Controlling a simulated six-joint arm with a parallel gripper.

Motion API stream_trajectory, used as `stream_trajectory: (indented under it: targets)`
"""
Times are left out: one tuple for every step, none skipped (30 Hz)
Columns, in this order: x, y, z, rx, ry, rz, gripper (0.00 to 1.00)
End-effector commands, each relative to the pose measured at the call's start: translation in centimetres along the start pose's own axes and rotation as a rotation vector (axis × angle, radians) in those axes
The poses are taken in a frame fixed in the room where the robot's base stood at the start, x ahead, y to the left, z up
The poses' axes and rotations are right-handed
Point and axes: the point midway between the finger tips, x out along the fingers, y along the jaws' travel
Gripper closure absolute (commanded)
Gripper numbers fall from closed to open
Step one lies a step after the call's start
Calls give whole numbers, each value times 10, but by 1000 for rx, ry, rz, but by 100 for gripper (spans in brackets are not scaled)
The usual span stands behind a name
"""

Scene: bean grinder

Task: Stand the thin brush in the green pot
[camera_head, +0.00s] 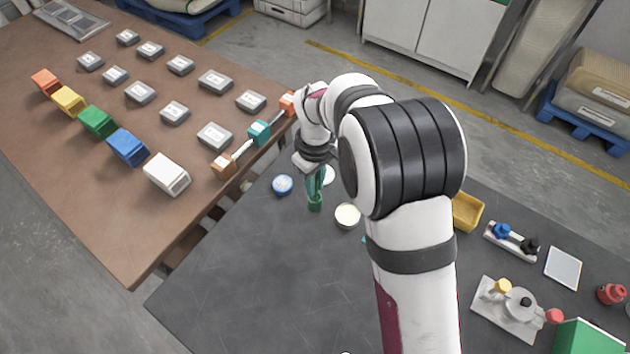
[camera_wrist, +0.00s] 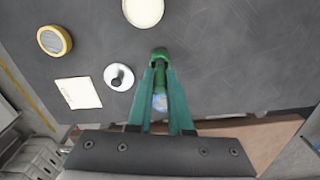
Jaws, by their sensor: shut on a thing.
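My gripper (camera_head: 315,194) has teal fingers pointing down over the dark mat. The fingers also show in the wrist view (camera_wrist: 160,72), closed in around a small dark green thing (camera_wrist: 160,56) at their tips. The green thing shows at the fingertips in the head view too (camera_head: 315,206). I cannot tell whether it is the brush or the green pot, nor whether it touches the mat. No separate brush or pot can be made out. A sliver of teal (camera_head: 364,240) shows beside my arm, mostly hidden.
A yellow tray (camera_head: 467,211) stands right of my arm. The mat (camera_head: 250,270) is clear at front left.

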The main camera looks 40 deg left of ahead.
Motion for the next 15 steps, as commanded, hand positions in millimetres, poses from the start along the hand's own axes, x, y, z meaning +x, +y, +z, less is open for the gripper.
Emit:
stream_trajectory:
  targets:
    - [1, 0, 0, 0, 0, 0, 100]
    - [1, 0, 0, 0, 0, 0, 100]
    - [2, 0, 0, 0, 0, 0, 100]
    - [2, 0, 0, 0, 0, 0, 100]
    - [2, 0, 0, 0, 0, 0, 100]
    - [3, 0, 0, 0, 0, 0, 100]
    - [3, 0, 0, 0, 0, 0, 100]
    - [4, 0, 0, 0, 0, 0, 100]
    - [4, 0, 0, 0, 0, 0, 100]
    - [5, 0, 0, 0, 0, 0, 100]
    - [5, 0, 0, 0, 0, 0, 100]
    - [6, 0, 0, 0, 1, 0, 100]
    - [6, 0, 0, 0, 1, 0, 100]
    - [7, 0, 0, 0, 1, 0, 100]
    - [7, 0, 0, 0, 1, 0, 100]
